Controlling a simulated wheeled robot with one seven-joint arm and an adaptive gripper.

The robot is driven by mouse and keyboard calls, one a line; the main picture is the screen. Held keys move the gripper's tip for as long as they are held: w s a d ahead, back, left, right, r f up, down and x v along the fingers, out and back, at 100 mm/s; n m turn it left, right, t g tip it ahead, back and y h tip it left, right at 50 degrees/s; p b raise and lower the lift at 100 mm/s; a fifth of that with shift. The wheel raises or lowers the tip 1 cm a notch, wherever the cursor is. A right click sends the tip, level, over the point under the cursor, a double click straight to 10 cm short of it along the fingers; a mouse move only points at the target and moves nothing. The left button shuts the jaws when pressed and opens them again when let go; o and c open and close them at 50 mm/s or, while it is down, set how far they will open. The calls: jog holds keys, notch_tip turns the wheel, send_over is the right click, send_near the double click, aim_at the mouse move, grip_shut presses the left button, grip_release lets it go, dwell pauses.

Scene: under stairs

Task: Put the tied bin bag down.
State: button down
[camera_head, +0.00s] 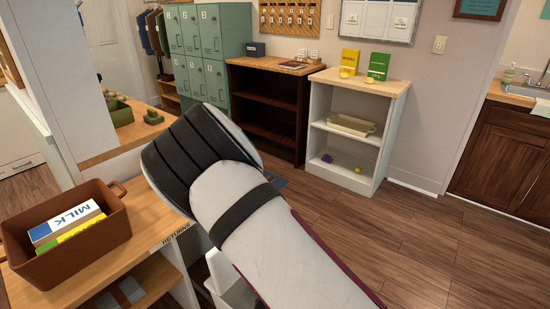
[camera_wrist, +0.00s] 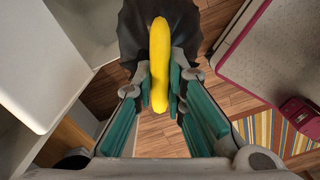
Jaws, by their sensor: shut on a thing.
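In the wrist view, my gripper (camera_wrist: 160,88) has its teal-lined fingers closed on a long yellow strip (camera_wrist: 160,45), which looks like the tie of the bin bag. The black, crumpled bin bag (camera_wrist: 186,30) shows beyond the fingertips, at the top of the picture. Its lower part is out of sight, and I cannot tell whether it touches the floor. In the head view my own arm fills the middle, and neither the gripper nor the bag shows.
A wooden returns counter with a brown basket (camera_head: 103,240) stands at left. A white shelf unit (camera_head: 388,140) and dark bookcase (camera_head: 245,88) stand at the back. Wooden floor (camera_head: 430,250) is clear at right. The wrist view shows a striped rug (camera_wrist: 262,130) and a maroon-edged object (camera_wrist: 260,55).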

jog(key=w+d+m+b, duration=0.5)
jog(key=d+m+b, duration=0.4)
jog(key=m, duration=0.3)
jog(key=w+d+m+b, duration=0.4)
jog(key=d+m+b, duration=0.5)
jog(key=m, duration=0.3)
jog(key=s+r+p, duration=0.4)
jog(key=r+p, duration=0.5)
jog(key=p, duration=0.1)
jog(key=s+r+p, duration=0.5)
jog(key=r+p, duration=0.3)
jog(key=p, duration=0.3)
jog(key=shift+a+r, duration=0.25)
jog(key=shift+r, duration=0.15)
jog(key=shift+f, duration=0.1)
